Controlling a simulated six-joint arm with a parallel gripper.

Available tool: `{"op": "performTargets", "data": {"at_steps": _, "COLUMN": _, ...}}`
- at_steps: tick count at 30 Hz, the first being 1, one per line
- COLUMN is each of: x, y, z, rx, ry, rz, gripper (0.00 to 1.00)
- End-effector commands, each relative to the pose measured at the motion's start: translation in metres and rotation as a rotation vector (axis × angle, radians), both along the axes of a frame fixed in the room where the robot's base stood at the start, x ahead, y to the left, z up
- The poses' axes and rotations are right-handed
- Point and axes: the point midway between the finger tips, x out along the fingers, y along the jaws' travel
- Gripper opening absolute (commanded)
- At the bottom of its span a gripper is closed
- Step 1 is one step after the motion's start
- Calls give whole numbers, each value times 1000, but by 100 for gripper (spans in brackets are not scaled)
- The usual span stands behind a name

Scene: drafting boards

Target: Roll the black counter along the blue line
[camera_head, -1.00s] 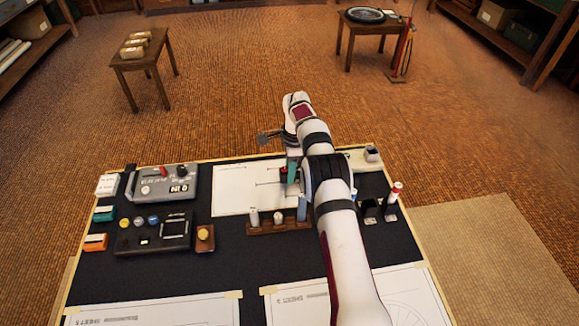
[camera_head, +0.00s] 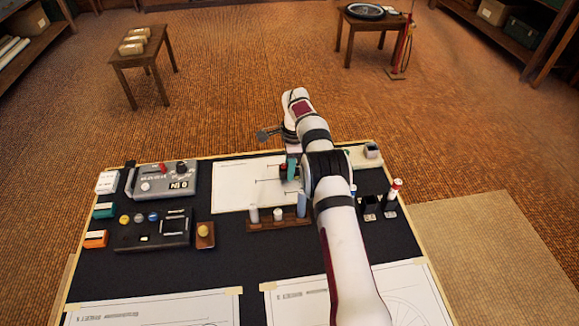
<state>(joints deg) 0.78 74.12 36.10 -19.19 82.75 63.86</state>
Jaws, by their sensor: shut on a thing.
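My gripper (camera_head: 291,168) reaches down from my wrist over the upper right part of a white sheet (camera_head: 235,190), and my arm hides part of it. A teal finger shows beside a small dark piece with red on it, which I take to be the black counter (camera_head: 283,169). The gripper is shut on it, at or just above the sheet. Whether the counter touches the paper cannot be told. Thin dark lines run across the sheet near the gripper. The blue line cannot be made out at this size; my arm covers the sheet's right side.
A wooden rack (camera_head: 278,221) with upright pieces stands just in front of the sheet. A grey box with a display (camera_head: 163,181) and a dark box (camera_head: 152,231) stand left. Dark holders (camera_head: 379,208) stand right of my arm. Two more sheets (camera_head: 150,310) lie at the front.

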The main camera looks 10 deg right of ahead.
Motion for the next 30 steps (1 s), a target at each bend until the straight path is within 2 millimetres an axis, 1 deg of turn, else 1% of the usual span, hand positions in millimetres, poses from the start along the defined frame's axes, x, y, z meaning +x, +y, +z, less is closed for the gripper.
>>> {"op": "performTargets", "data": {"at_steps": 23, "x": 0, "y": 0, "z": -7, "rx": 0, "ry": 0, "rz": 0, "gripper": 0}}
{"op": "performTargets", "data": {"at_steps": 30, "x": 0, "y": 7, "z": -7, "rx": 0, "ry": 0, "rz": 0, "gripper": 0}}
